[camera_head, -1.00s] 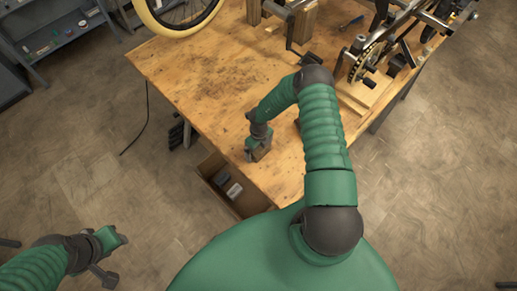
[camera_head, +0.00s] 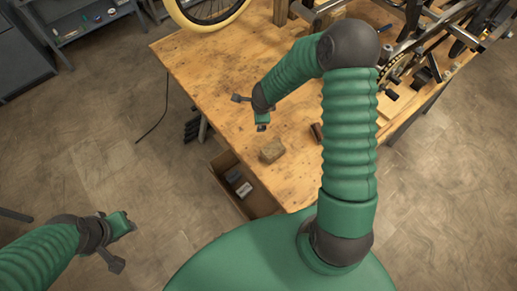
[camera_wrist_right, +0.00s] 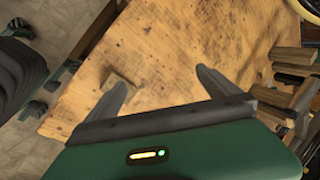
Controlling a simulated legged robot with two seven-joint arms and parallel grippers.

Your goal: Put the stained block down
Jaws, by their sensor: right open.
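A light-brown block with darker marks (camera_head: 272,150) rests on the wooden table (camera_head: 215,75) near its front edge. In the right wrist view a tan block (camera_wrist_right: 118,80) shows on the table, partly hidden behind the left finger. My right gripper (camera_head: 262,127) is above the table, a little beyond the block and apart from it. In the wrist view its two fingers (camera_wrist_right: 162,78) are spread with nothing between them. My left gripper (camera_head: 132,222) hangs over the floor at the lower left, away from the table; its jaws are too small to read.
A dark reddish-brown block (camera_head: 317,131) lies right of the stained block, partly behind my arm. An open bin (camera_head: 228,163) with small items stands below the table's front-left edge. The trike frame (camera_head: 440,50) and a wheel (camera_head: 207,12) occupy the back. The table's left part is clear.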

